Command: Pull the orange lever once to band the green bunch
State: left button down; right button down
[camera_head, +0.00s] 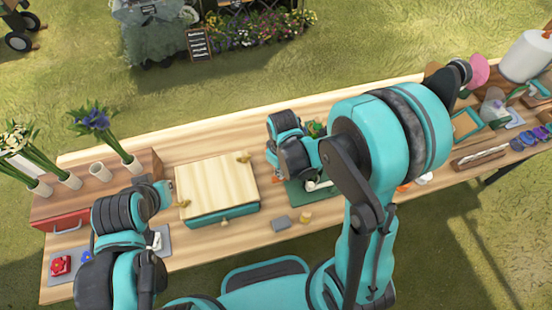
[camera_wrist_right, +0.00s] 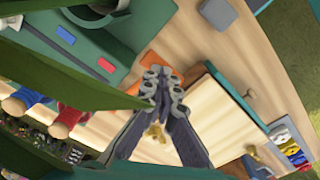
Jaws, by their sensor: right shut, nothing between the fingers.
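An orange piece (camera_wrist_right: 172,80), which looks like the lever, shows in the right wrist view just behind my right fingertips. It is partly hidden, and I cannot tell if they touch it. My right gripper (camera_wrist_right: 162,84) is shut and empty. Green foliage (camera_head: 316,129), likely the bunch, shows between parts of my right arm. My left gripper (camera_head: 163,190) is near the left side of the wooden box; its fingers are unclear.
The pale wooden box (camera_head: 217,187) stands left of the base plate, with gold ornaments on top. A grey block (camera_head: 282,224) lies near the front edge. Vases of flowers stand on a brown stand (camera_head: 75,205) at left. Tools and trays fill the right end.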

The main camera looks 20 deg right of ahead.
jog(key=f+b, duration=0.2)
jog(key=s+f+b, duration=0.1)
jog(key=shift+s+f+b, duration=0.1)
jog(key=shift+f+b, duration=0.25)
jog(key=shift+b, duration=0.05)
jog(key=shift+r, duration=0.1)
notch_tip(320, 180, down, 3)
jog(key=shift+s+r+b, duration=0.15)
jog(key=shift+r+b, duration=0.05)
jog(key=shift+b, duration=1)
jog(key=shift+r, duration=0.1)
notch_tip(320, 180, up, 15)
jog(key=s+p, duration=0.2)
jog(key=p, duration=1)
